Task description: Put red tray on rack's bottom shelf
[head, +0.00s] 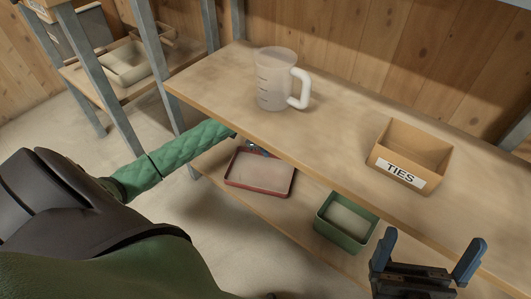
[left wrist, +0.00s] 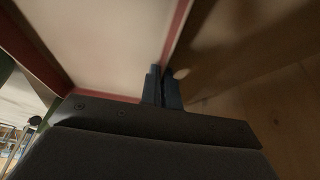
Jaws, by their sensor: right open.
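The red tray (head: 259,187) is shallow with a pale inside and appears to lie on the rack's bottom shelf (head: 292,213), near its left end. I cannot tell whether it rests fully on the boards. The top shelf hides its back part. My left gripper (head: 256,150) reaches in under the top shelf at the tray's back edge, mostly hidden. In the left wrist view, its fingers (left wrist: 164,87) are close together on the rim of the red tray (left wrist: 110,45). My right gripper (head: 427,262) is open and empty at the lower right.
A green tray (head: 346,220) stands on the bottom shelf, right of the red tray. The top shelf (head: 340,130) holds a clear measuring jug (head: 276,80) and a TIES box (head: 410,155). Another rack with trays (head: 130,62) stands at the left.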

